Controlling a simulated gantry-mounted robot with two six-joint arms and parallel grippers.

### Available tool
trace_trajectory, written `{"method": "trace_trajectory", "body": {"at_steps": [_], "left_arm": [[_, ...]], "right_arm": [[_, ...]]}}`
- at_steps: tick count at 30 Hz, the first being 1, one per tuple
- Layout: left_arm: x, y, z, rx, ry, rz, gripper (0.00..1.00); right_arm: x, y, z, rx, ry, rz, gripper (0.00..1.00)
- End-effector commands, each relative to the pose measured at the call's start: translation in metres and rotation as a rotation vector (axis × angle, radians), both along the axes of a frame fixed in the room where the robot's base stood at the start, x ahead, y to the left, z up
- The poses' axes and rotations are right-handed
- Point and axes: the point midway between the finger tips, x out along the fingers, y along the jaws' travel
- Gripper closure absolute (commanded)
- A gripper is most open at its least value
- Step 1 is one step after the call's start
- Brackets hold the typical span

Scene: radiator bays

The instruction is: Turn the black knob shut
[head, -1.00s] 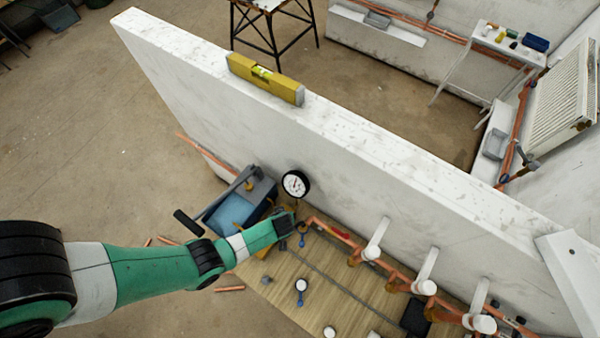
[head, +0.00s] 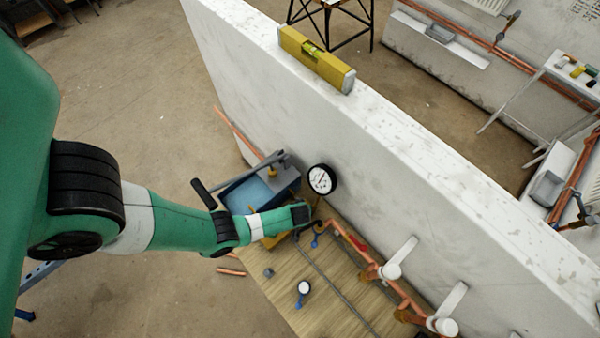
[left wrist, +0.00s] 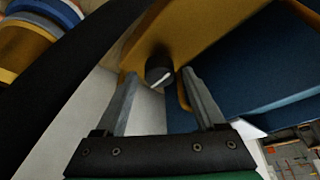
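The black knob (left wrist: 158,70) has a white pointer line and sits on a yellow block (left wrist: 195,40) beside a blue box (left wrist: 245,75) in the left wrist view. My left gripper (left wrist: 160,78) is open, with one finger on each side of the knob and gaps between. The knob lies between or just beyond the fingertips; the exact depth is hard to tell. In the head view the end of my left arm (head: 300,213) is over the blue and grey pump (head: 240,198); it hides the knob and the fingertips. My right gripper is not in view.
A round gauge (head: 321,179) stands close to the arm's end, by a white wall (head: 420,160). A yellow spirit level (head: 316,58) lies on the wall's top. Copper pipes (head: 400,293) and a wooden board (head: 320,290) with small fittings are to the right.

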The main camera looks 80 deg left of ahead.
Motion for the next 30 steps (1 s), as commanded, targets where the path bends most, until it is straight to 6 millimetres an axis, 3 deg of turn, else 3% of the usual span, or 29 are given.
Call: {"method": "trace_trajectory", "body": {"at_steps": [1,11,22,30], "left_arm": [[0.0001,-0.0001,0.0001,0.000,0.000,0.000,0.40],[0.0000,-0.0001,0.0000,0.000,0.000,0.000,0.99],[-0.0010,0.0000,0.0001,0.000,0.001,-0.035,1.00],[-0.0024,0.0006,0.0005,-0.001,0.001,-0.178,1.00]], "right_arm": [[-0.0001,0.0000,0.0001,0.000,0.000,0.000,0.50],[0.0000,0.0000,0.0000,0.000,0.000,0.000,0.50],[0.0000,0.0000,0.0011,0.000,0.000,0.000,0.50],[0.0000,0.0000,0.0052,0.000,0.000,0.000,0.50]]}}
